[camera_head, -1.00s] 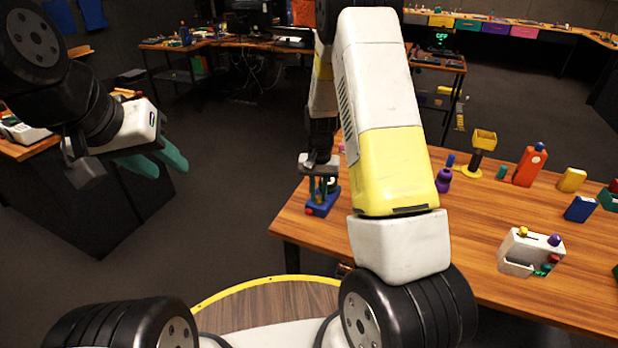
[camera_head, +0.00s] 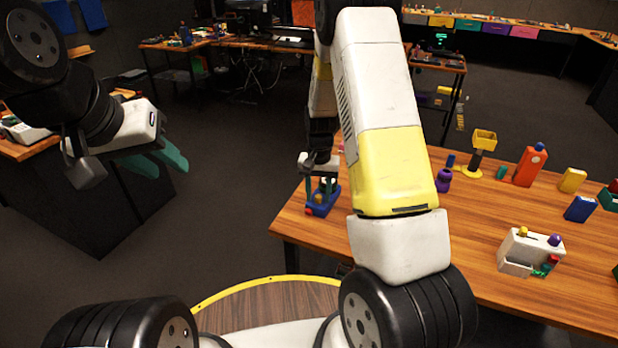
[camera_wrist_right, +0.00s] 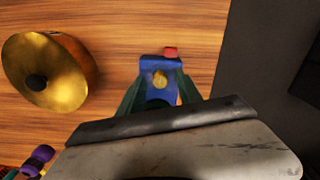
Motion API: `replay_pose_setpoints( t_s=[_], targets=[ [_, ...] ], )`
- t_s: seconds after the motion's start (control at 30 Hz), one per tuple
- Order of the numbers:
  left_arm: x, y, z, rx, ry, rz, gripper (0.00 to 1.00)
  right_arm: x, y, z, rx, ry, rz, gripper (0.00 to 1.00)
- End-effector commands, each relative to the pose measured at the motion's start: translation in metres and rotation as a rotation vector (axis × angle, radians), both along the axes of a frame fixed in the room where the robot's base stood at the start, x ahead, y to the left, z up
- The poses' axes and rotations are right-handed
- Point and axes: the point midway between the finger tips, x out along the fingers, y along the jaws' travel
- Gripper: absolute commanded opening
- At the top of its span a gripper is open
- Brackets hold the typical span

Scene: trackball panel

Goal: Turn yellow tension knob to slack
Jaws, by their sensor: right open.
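A blue device (camera_head: 325,203) stands near the left end of the wooden table, with a red part at its front left. Its yellow knob (camera_wrist_right: 160,80) shows in the right wrist view on top of the blue body (camera_wrist_right: 155,68). The knob is also a small spot in the head view (camera_head: 318,198). My right gripper (camera_wrist_right: 157,94) is open, its teal fingers on either side of the device near the knob; I cannot tell whether they touch it. In the head view it (camera_head: 320,186) points down over the device. My left gripper (camera_head: 160,160) is open and empty, far from the table.
A gold round object (camera_wrist_right: 45,70) lies left of the device in the right wrist view. A purple item (camera_head: 443,180), yellow stand (camera_head: 472,171), red bottle (camera_head: 530,165) and white box (camera_head: 531,252) stand further right. The table's left edge is close to the device.

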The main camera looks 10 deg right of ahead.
Motion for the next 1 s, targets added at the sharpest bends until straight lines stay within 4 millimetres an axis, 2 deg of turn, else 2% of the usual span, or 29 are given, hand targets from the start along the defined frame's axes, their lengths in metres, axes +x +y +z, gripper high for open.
replay_pose_setpoints(
  t_s=[0.17,0.4,0.53,0.67,1.0],
  targets=[
    [0.0,0.0,0.0,0.0,0.0,0.0,0.36,0.001,0.0,0.013,0.0,-0.003,0.0,0.41],
    [0.0,0.0,0.0,0.0,0.0,0.0,0.36,0.001,0.0,0.054,0.001,-0.004,0.001,0.41],
    [0.0,0.0,0.0,0.0,0.0,0.0,0.36,0.001,0.0,0.07,0.0,-0.002,0.001,0.41],
    [0.0,0.0,0.0,0.0,0.0,0.0,0.36,0.0,0.0,0.077,0.001,-0.001,0.001,0.41],
    [0.0,0.0,0.0,0.0,0.0,0.0,0.36,-0.001,0.0,0.082,0.004,-0.005,0.001,0.41]
  ],
)
